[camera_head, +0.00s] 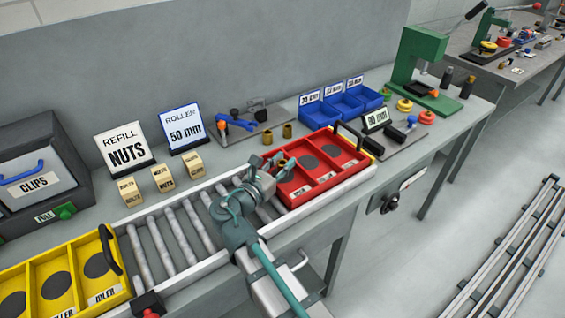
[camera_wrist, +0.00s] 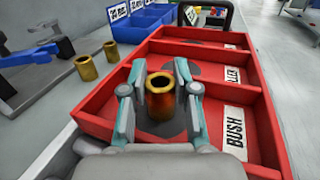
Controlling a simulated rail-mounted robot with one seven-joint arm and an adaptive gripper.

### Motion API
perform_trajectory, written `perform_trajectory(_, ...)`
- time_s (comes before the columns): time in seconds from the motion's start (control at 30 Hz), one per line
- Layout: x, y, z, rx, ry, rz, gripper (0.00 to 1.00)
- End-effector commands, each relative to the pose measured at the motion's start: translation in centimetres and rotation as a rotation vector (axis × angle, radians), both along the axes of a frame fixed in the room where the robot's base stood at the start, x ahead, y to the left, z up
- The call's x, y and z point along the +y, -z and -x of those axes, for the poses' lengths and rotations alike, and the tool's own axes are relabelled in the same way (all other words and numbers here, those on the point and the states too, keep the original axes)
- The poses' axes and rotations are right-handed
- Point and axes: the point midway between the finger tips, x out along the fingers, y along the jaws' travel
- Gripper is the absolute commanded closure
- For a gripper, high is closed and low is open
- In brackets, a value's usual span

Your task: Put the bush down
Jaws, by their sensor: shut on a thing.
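My gripper (camera_wrist: 160,82) is shut on a brass bush (camera_wrist: 160,101), a hollow upright cylinder held between the two fingers. In the wrist view it is over the dark round spot in the compartment labelled BUSH of the red tray (camera_wrist: 180,32), the compartment nearest my wrist. I cannot tell whether the bush touches the tray floor. In the head view my gripper (camera_head: 276,168) is at the left end of the red tray (camera_head: 338,184), and the arm hides much of that compartment. The compartments beyond it look empty, each with a dark spot.
Two more brass bushes (camera_wrist: 98,60) stand on the bench left of the tray. A roller conveyor (camera_head: 170,243) runs to a yellow tray (camera_head: 70,270) at lower left. Blue bins (camera_head: 345,105) stand behind the red tray. The tray's black handle (camera_head: 350,135) rises at its far end.

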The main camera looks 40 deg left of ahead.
Motion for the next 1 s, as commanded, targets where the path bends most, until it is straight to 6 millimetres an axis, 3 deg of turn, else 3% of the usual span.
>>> perform_trajectory(0.23,0.0,0.3,0.0,0.000,0.000,0.001,1.00)
perform_trajectory(0.27,0.0,0.3,0.0,0.001,0.000,0.001,0.66)
perform_trajectory(0.4,0.0,0.3,0.0,0.001,0.000,0.001,0.46)
perform_trajectory(0.77,0.0,-0.1,0.0,0.000,0.000,0.000,0.46)
perform_trajectory(1.0,-0.1,0.1,3.0,0.000,-0.004,0.000,0.46)
